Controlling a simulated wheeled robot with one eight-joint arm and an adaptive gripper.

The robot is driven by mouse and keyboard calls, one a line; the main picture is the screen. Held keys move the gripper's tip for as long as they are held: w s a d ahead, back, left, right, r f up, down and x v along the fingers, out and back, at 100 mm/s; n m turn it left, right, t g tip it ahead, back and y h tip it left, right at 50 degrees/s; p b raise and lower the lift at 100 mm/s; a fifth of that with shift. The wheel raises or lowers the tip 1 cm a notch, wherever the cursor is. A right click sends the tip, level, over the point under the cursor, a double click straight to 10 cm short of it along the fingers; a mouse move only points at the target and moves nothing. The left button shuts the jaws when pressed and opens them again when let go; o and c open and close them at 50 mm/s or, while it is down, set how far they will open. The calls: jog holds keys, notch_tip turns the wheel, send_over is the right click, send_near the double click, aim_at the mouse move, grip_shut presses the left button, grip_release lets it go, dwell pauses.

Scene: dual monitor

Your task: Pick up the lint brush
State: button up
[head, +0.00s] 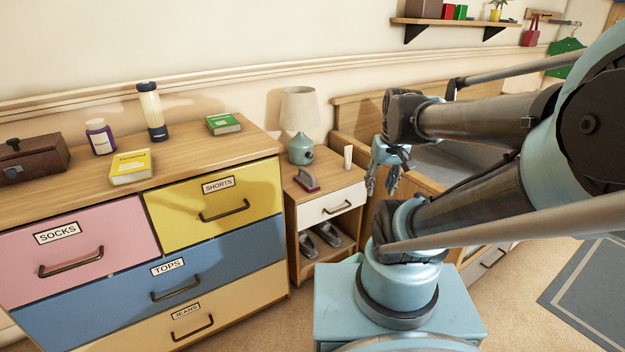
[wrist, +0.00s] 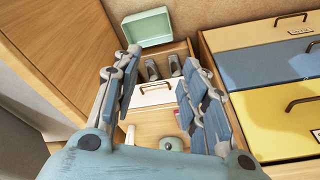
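The lint brush (head: 306,180) has a grey handle and a red base. It lies on top of the nightstand (head: 335,200), in front of the lamp. In the wrist view a small reddish part, likely of the brush (wrist: 178,113), shows beside the right-hand finger, which hides the rest. My gripper (head: 383,180) is to the right of the nightstand top in the head view, apart from the brush, fingers pointing down. In the wrist view my gripper (wrist: 161,72) has its fingers spread wide with nothing between them.
A lamp (head: 300,120) and a small white cylinder (head: 348,157) stand on the nightstand. Grey shoes (head: 322,238) sit in its lower shelf. The dresser (head: 170,185) at left carries books, a jar, a flashlight and a wooden box. A bed (head: 440,160) stands behind my arm.

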jog(key=w+a+r+n+y, duration=0.1)
jog(key=w+a+r, duration=0.15)
jog(key=w, duration=0.55)
jog(key=w+a+r+n+y, duration=0.15)
jog(key=w+a, duration=0.25)
jog(key=w, duration=0.4)
jog(key=n+y, duration=0.1)
jog(key=n, duration=0.2)
send_near(307, 171)
jog(key=x, duration=0.4)
jog(key=shift+a+f, duration=0.15)
jog(key=shift+f, duration=0.15)
jog(key=shift+w+x, duration=0.2)
jog(key=shift+x, duration=1.15)
jog(key=shift+w+x, duration=0.15)
jog(key=shift+x, duration=1.15)
jog(key=shift+r, duration=0.1)
grip_shut()
